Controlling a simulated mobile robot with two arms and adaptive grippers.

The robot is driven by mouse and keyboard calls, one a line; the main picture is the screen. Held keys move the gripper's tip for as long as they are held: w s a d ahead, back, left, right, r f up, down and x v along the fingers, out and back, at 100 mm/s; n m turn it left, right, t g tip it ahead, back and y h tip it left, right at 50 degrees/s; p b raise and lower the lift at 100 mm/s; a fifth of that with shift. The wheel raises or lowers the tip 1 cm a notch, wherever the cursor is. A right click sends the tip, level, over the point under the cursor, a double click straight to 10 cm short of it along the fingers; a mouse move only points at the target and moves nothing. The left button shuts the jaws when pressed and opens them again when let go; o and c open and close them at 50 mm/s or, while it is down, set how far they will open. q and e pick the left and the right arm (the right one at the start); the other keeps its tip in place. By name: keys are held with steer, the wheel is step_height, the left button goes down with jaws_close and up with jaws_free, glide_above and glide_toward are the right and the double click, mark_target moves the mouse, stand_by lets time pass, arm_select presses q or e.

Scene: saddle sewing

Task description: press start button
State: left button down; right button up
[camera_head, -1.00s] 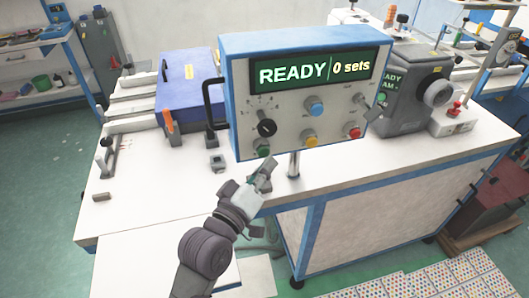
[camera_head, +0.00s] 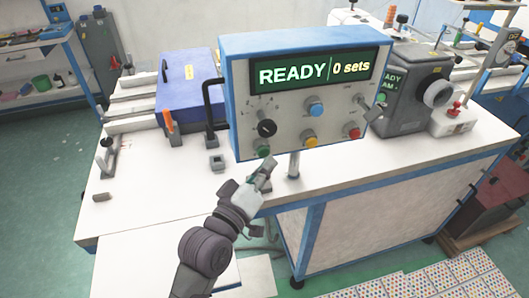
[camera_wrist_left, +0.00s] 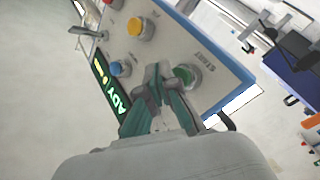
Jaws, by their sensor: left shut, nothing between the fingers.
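The control box (camera_head: 290,95) stands on a post above the white table, and its screen (camera_head: 315,71) reads "READY 0 sets". The green start button (camera_head: 263,151) sits at the panel's lower left. In the left wrist view the green button (camera_wrist_left: 184,74) has the word START beside it. My left gripper (camera_head: 265,167) is shut and empty, just below the green button. In the left wrist view its fingertips (camera_wrist_left: 158,72) are right beside the button; I cannot tell whether they touch it. My right gripper is not in view.
Other controls on the panel include a yellow button (camera_head: 310,142), a red button (camera_head: 354,133), a blue button (camera_head: 316,109) and a black knob (camera_head: 267,128). A black handle (camera_head: 209,104) sticks out on the box's left side. The white table (camera_head: 160,200) is mostly clear in front.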

arm_select(q)
steer(key=shift+w+a, duration=0.15)
steer(key=shift+w, duration=0.15)
